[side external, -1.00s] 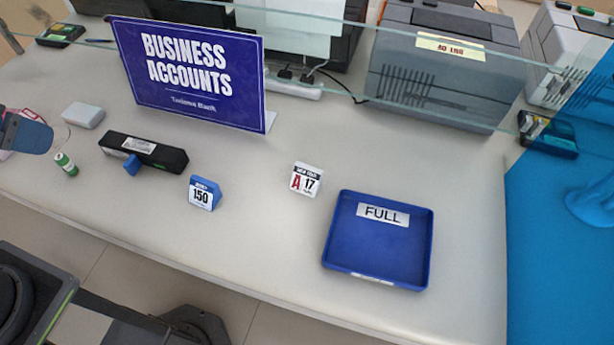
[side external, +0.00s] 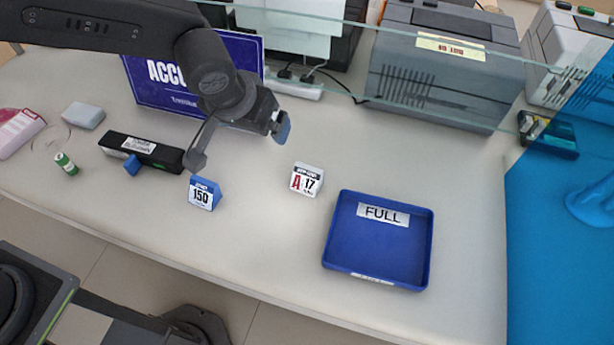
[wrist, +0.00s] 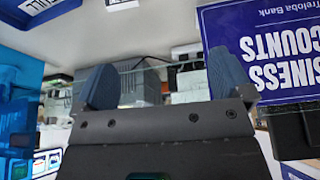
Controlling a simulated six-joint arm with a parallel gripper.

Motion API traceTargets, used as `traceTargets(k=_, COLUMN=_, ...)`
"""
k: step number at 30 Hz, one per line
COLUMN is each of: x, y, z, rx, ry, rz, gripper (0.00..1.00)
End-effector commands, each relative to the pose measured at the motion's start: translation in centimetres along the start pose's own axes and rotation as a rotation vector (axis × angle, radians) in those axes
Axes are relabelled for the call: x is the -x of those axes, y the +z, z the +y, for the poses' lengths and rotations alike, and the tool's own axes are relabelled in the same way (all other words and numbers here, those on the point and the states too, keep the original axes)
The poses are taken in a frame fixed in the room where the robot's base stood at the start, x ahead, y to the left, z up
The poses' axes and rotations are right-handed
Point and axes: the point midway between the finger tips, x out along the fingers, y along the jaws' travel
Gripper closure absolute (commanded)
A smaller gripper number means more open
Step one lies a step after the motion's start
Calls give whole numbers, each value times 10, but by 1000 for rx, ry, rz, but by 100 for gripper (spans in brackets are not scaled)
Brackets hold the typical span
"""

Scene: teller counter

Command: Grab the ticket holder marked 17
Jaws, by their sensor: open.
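The white ticket holder marked 17 (side external: 306,180), with a red letter A, stands upright on the counter, left of the blue tray. A blue ticket holder marked 150 (side external: 204,193) stands to its left. My gripper (side external: 240,145) is open and empty, above the counter, up and to the left of the holder marked 17 in the side view. In the wrist view my gripper (wrist: 165,88) shows its two blue finger pads wide apart with nothing between them. A small part of a white tag at the top edge of the wrist view cannot be identified.
A blue tray labelled FULL (side external: 376,255) lies right of the holders. A black box (side external: 150,152), a green cylinder (side external: 66,163) and a Business Accounts sign (side external: 160,95) are at left and behind. A glass screen (side external: 440,50) crosses the back. The front counter is clear.

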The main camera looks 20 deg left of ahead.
Motion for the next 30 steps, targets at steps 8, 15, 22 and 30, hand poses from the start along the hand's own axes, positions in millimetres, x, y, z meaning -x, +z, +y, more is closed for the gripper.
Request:
traceTargets(k=8, x=-61, y=23, z=64, rx=-30, ry=13, rz=-9, gripper=2)
traceTargets(k=15, x=-92, y=26, z=69, rx=-29, ry=12, rz=-12, gripper=2)
traceTargets(k=22, x=-135, y=26, z=69, rx=-29, ry=12, rz=-11, gripper=2)
traceTargets(k=30, x=-156, y=26, z=69, rx=-28, ry=13, rz=-10, gripper=2)
